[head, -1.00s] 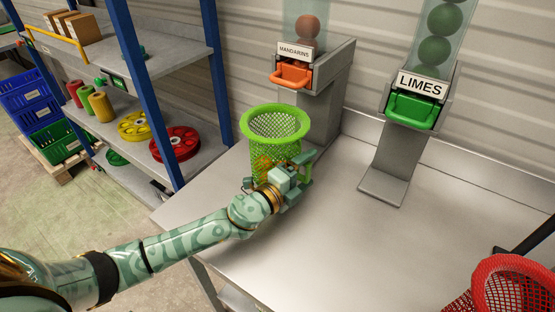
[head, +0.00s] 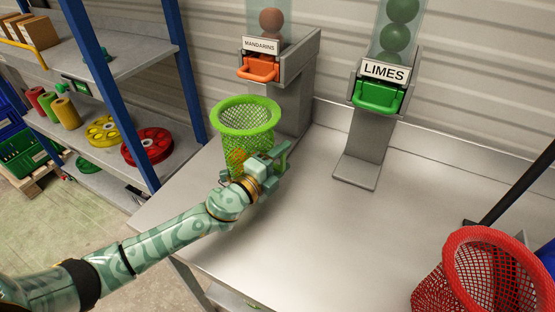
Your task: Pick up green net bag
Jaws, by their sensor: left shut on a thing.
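The green net bag (head: 246,118) is an upright mesh tube with a thick open rim. It is at the left rear of the metal table, in front of the mandarins dispenser. My left gripper (head: 262,165) is shut on the bag's side, near its lower part. The gripper hides part of the bag's lower mesh and its bottom, so I cannot tell whether it touches the table. Orange mesh or fruit shows faintly low in the bag. My right gripper is not in view.
The metal table (head: 300,230) is clear in the middle. The mandarins dispenser (head: 290,70) and limes dispenser (head: 365,140) stand at the back. A red net bag (head: 455,275) with a dark bar behind it is at lower right. A blue-post shelf (head: 90,40) stands left.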

